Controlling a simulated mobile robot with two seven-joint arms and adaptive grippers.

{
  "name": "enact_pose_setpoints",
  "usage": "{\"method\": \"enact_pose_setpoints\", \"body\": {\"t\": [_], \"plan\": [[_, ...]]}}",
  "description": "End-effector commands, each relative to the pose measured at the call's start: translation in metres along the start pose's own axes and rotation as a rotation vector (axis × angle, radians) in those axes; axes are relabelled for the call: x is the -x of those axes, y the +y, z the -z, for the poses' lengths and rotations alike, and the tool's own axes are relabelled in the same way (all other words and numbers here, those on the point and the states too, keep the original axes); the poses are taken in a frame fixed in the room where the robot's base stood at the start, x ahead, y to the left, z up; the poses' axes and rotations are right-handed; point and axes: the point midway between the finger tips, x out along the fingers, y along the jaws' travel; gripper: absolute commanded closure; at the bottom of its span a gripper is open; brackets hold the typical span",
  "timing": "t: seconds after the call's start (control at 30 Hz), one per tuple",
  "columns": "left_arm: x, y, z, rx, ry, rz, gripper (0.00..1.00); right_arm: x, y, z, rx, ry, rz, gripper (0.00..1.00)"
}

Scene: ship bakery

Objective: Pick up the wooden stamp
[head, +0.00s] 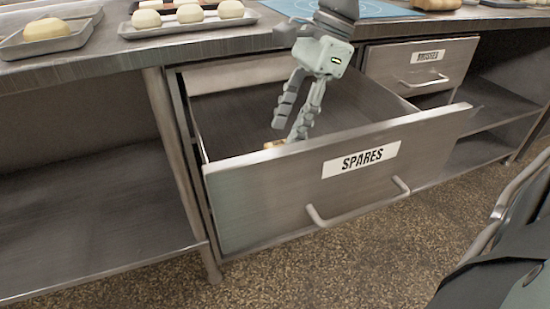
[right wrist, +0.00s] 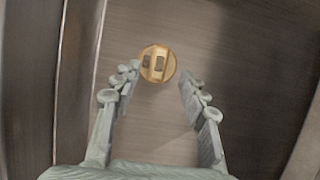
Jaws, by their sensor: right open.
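The wooden stamp (head: 274,144) lies inside the open drawer marked SPARES (head: 240,200), close behind its front panel. In the head view only a small part of it shows above the panel. In the right wrist view the stamp (right wrist: 158,64) is a round tan piece with dark and pale marks on its face. My right gripper (head: 290,129) reaches down into the drawer, fingers apart and empty. In the right wrist view the stamp shows just ahead of the fingertips of my right gripper (right wrist: 160,75), between their lines. Any contact cannot be made out. My left gripper is out of view.
The steel counter (head: 100,62) runs above the drawer. It bears trays with dough balls (head: 188,13) and a blue mat (head: 345,8). A second, labelled drawer (head: 418,68) stands at the right. The drawer's side walls and front panel enclose my right gripper.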

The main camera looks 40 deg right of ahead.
Motion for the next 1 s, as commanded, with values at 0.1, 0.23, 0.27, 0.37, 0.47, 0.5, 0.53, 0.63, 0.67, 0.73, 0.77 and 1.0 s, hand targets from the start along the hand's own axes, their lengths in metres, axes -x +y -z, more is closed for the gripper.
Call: {"method": "enact_pose_setpoints", "body": {"t": [0.1,0.23,0.27,0.37,0.47,0.5,0.53,0.63,0.67,0.73,0.77,1.0], "plan": [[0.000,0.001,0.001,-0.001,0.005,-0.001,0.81,-0.017,0.003,-0.002,0.000,-0.001,-0.003,0.57],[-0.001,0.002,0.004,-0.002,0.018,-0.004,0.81,-0.037,0.004,-0.003,-0.001,0.000,-0.003,0.57],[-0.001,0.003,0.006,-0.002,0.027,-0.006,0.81,-0.041,0.004,-0.003,-0.002,0.000,-0.003,0.57],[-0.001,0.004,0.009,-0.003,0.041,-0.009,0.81,-0.048,0.004,-0.003,-0.002,-0.002,0.000,0.57],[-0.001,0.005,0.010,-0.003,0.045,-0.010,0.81,-0.049,0.003,-0.004,-0.002,-0.004,0.002,0.57],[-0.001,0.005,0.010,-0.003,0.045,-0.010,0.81,-0.049,0.003,-0.004,-0.002,-0.004,0.002,0.57],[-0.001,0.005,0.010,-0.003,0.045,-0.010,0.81,-0.049,0.003,-0.004,-0.002,-0.004,0.002,0.57],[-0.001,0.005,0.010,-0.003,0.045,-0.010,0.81,-0.049,0.003,-0.004,-0.002,-0.004,0.002,0.59],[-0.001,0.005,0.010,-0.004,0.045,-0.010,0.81,-0.049,0.003,-0.004,-0.002,-0.004,0.002,0.63],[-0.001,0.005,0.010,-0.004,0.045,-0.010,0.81,-0.049,0.003,-0.004,-0.002,-0.004,0.002,0.72],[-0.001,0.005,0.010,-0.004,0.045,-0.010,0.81,-0.049,0.003,-0.004,-0.002,-0.005,0.002,0.76],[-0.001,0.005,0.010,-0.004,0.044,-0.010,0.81,-0.049,0.003,-0.004,-0.002,-0.005,0.002,1.00]]}}
